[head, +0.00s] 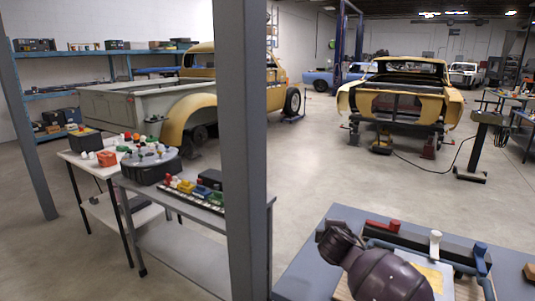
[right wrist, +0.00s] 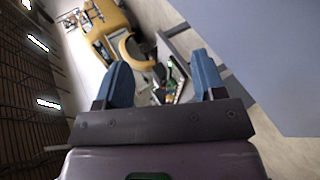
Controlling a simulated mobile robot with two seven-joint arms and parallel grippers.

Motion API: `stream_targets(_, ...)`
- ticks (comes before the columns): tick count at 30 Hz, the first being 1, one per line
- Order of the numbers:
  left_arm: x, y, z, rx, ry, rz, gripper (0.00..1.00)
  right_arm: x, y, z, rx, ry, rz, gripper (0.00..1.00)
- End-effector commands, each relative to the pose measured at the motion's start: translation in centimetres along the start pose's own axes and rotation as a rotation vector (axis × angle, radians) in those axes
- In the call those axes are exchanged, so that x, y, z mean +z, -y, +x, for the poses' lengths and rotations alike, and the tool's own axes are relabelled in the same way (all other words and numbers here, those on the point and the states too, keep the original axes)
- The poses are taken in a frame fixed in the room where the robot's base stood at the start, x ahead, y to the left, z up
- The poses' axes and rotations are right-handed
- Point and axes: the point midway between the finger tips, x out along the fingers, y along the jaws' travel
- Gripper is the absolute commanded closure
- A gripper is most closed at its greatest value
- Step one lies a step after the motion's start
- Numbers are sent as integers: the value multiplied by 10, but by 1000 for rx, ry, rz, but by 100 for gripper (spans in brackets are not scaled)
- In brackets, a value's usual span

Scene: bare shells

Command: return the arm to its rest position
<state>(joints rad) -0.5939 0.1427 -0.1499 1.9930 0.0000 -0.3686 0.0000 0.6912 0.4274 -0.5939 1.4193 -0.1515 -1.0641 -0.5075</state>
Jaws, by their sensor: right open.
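My right gripper (right wrist: 161,60) shows in the right wrist view with its two blue fingers wide apart. No object sits between the fingers; the room shows through the gap. In the head view a dark purple part of my arm is at the lower right, over the near table (head: 312,258). I cannot clearly make out the fingertips there. My left gripper is in neither view.
The near table holds a red-handled item (head: 382,226), a white knob (head: 435,243) and a wooden block (head: 529,271). A grey post (head: 243,150) stands left of it. Beyond are cluttered tables, a yellow truck (head: 200,108) and open floor (head: 350,180).

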Motion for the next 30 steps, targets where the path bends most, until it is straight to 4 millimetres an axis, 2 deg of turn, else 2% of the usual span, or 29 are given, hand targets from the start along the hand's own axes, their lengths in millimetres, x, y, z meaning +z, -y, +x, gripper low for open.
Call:
stream_targets(1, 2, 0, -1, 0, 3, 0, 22, -10, 17, -9, -3, -90, 109, 37)
stream_targets(4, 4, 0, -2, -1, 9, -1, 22, -22, 40, -29, -7, -236, 314, 37)
stream_targets(8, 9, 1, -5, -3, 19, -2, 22, -23, 66, -54, -23, -372, 547, 37)
stream_targets(11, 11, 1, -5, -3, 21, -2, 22, -15, 86, -72, -35, -441, 707, 37)
stream_targets(17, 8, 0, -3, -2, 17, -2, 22, 15, 126, -108, -47, -511, 969, 37)
stream_targets(23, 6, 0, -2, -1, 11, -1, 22, 59, 171, -142, -45, -493, 1154, 37)
stream_targets(26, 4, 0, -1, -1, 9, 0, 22, 84, 198, -159, -45, -448, 1212, 37)
stream_targets(30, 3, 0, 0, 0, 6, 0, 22, 121, 243, -184, -63, -345, 1276, 37)
